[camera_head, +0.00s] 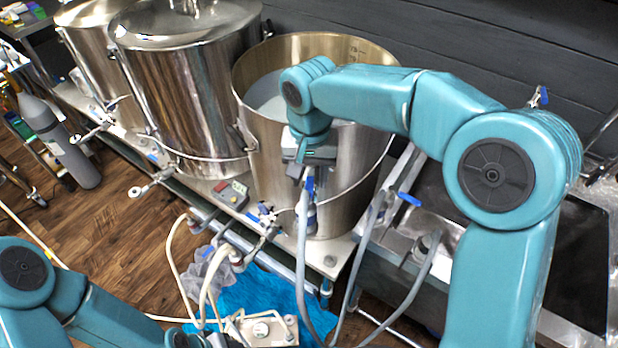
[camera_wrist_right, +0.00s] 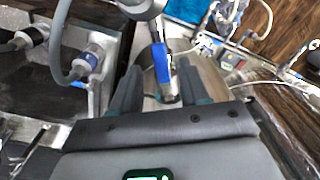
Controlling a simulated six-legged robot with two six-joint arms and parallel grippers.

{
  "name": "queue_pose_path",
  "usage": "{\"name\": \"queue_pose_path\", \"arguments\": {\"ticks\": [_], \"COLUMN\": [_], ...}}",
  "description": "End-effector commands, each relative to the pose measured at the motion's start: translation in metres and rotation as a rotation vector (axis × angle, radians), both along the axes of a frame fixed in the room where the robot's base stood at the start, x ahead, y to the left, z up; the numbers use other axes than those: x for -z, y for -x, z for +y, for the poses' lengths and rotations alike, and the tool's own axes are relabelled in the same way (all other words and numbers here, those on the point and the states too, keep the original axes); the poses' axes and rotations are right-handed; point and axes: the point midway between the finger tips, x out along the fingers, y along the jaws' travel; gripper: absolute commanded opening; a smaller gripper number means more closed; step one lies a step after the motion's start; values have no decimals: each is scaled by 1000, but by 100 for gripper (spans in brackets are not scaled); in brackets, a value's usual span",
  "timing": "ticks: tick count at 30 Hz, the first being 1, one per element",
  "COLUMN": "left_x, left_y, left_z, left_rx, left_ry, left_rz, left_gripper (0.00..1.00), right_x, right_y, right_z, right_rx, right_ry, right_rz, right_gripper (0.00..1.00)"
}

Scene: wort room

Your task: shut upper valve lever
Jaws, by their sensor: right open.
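The upper valve lever (camera_head: 310,186) is a small blue handle on the front of the open steel kettle (camera_head: 340,190). In the right wrist view the blue lever (camera_wrist_right: 161,62) points up in the picture, between the two fingers. My right gripper (camera_head: 303,162) is at the kettle's front, just above the lever in the head view. It is open, with the fingers (camera_wrist_right: 160,90) on either side of the lever and no clear contact. My left arm (camera_head: 60,300) enters at the lower left; its gripper is not visible.
Grey hoses (camera_head: 303,260) hang below the valve. Another blue-handled valve (camera_head: 408,199) is to the right. Two lidded steel kettles (camera_head: 190,90) stand to the left on the metal stand. A blue cloth (camera_head: 245,290) and a pump (camera_head: 268,328) are below.

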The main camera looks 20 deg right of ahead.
Motion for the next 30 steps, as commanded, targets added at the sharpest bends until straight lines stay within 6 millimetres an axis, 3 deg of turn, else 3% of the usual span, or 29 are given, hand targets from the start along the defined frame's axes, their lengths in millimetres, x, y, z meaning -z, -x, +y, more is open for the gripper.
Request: {"name": "queue_pose_path", "arguments": {"ticks": [4, 13, 14, 17, 18, 30], "left_x": [-1, -1, -1, -1, -1, 0], "left_y": [0, 0, 0, 0, 0, 0], "left_z": [0, 0, 0, 0, 0, 0], "left_rx": [0, 0, 0, 0, 0, 0], "left_ry": [0, 0, 0, 0, 0, 0], "left_rz": [0, 0, 0, 0, 0, 0], "left_gripper": [43, 43, 43, 43, 43, 43], "right_x": [13, 16, 16, 15, 15, 16], "right_y": [-1, -2, -2, -2, -2, -2], "right_z": [0, 1, 1, 1, 1, 2], "right_rx": [-1, -1, -1, 0, -1, 45], "right_ry": [1, 0, 0, 0, 1, 0], "right_rz": [3, 0, 0, 0, 0, -1], "right_gripper": [45, 45, 38, 6, 0, 0]}}
